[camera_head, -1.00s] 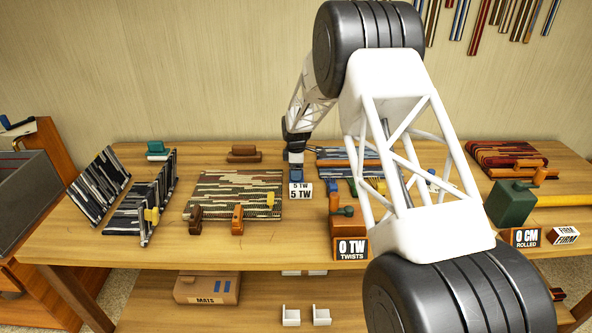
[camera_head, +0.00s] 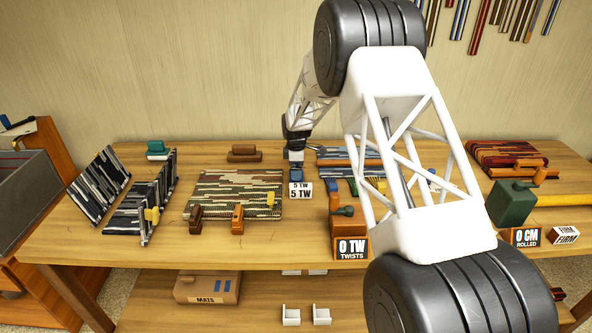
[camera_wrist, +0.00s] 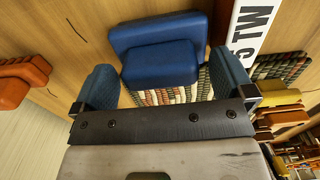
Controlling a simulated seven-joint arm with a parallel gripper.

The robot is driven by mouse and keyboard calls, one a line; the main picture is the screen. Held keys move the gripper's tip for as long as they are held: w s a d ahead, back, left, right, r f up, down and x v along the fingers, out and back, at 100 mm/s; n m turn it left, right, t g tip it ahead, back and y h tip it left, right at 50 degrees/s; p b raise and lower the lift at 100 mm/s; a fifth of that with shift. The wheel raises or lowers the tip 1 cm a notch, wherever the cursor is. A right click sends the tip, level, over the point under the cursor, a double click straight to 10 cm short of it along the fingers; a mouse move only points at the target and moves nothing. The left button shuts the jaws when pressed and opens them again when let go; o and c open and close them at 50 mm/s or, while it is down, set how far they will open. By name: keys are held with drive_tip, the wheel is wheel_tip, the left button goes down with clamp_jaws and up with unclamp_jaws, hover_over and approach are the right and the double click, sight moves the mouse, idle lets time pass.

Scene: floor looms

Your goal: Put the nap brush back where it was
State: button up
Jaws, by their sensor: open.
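A blue block with a smaller raised handle-like part (camera_wrist: 160,62) lies between the fingers of my gripper (camera_wrist: 165,85) in the wrist view. The fingers are open, with a visible gap on each side of the handle. In the head view my gripper (camera_head: 296,168) is low over the bench, just behind the 5 TW sign (camera_head: 300,190), and mostly covers the blue block. A brown brush-shaped block (camera_head: 244,153) and a teal one (camera_head: 157,150) stand at the back of the bench. I cannot tell by sight which is the nap brush.
A woven mat (camera_head: 235,180) with small brown blocks lies left of my gripper. Striped racks (camera_head: 140,200) stand further left. The orange twist box (camera_head: 343,215) with its 0 TW sign and a green box (camera_head: 512,203) stand to the right. My arm hides part of the bench.

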wheel_tip(320, 180, up, 12)
drive_tip(key=shift+f, duration=0.25)
idle(0.3)
idle(0.6)
drive_tip(key=s+d+r+m+t, duration=0.1)
drive_tip(key=s+d+r+m, duration=0.35)
drive_tip(key=s+r, duration=0.7)
drive_tip(key=s+d+r+m, duration=0.4)
drive_tip(key=s+d+r, duration=0.25)
drive_tip(key=s, duration=0.95)
drive_tip(key=s+d+m, duration=0.2)
drive_tip(key=s+m, duration=0.1)
drive_tip(key=s, duration=0.8)
drive_tip(key=s+d+m+t, duration=0.1)
drive_tip(key=s+d+m, duration=0.1)
drive_tip(key=s, duration=1)
drive_tip(key=s+d+f+m, duration=0.1)
drive_tip(key=s+m, duration=0.3)
drive_tip(key=s, duration=0.8)
drive_tip(key=shift+d+m+t, duration=0.3)
drive_tip(key=shift+d+m, duration=0.05)
drive_tip(key=shift+d, duration=0.15)
